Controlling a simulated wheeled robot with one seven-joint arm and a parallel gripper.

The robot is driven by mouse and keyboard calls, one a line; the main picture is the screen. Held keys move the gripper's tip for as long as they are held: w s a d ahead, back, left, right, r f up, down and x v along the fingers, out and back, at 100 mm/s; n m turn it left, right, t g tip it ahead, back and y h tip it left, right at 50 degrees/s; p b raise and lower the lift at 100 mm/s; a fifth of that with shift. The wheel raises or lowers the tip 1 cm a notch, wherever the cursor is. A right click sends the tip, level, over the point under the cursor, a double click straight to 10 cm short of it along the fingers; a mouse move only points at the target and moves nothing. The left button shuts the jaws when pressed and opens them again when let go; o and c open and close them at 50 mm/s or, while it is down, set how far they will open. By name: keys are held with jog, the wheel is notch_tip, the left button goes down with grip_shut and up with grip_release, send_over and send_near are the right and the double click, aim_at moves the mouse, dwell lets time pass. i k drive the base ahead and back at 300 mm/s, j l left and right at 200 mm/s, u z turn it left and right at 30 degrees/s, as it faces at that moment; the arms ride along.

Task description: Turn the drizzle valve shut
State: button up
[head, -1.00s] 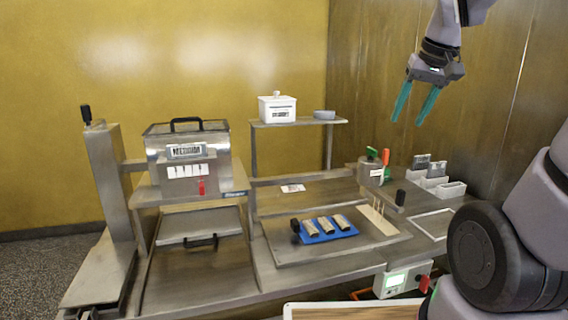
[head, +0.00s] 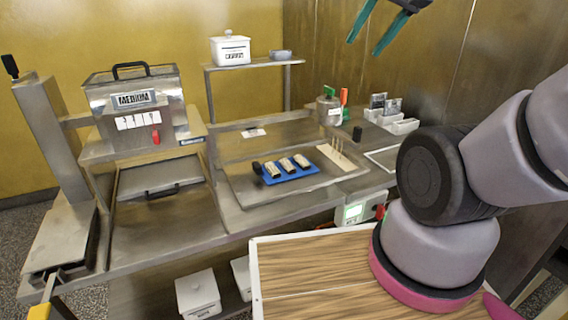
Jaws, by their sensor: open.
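My gripper (head: 364,48) shows at the top of the head view, with its two teal fingers spread apart and nothing between them. It hangs in the air, apart from everything on the bench. A metal hopper labelled MEDIUM (head: 105,96) stands at the left, with a small red lever (head: 156,137) hanging at its front. A small metal pot (head: 327,112) with a green handle (head: 329,92) stands at the back right, beside an upright orange-red item (head: 344,97). I cannot tell for sure which of these handles is the drizzle valve.
A blue tray (head: 296,177) with several bars lies on the metal bench. A white lidded box (head: 230,49) stands on the raised shelf (head: 255,66). Grey holders (head: 405,126) stand at the back right. A wooden-topped surface (head: 310,278) lies in front, by my arm.

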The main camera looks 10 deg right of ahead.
aim_at(330, 91)
jog(key=i+l, duration=0.2)
jog(key=i+l+u, duration=0.1)
jog(key=l, duration=0.3)
jog(key=i+l, duration=0.25)
jog(key=l+u, duration=0.05)
jog(key=l, duration=0.05)
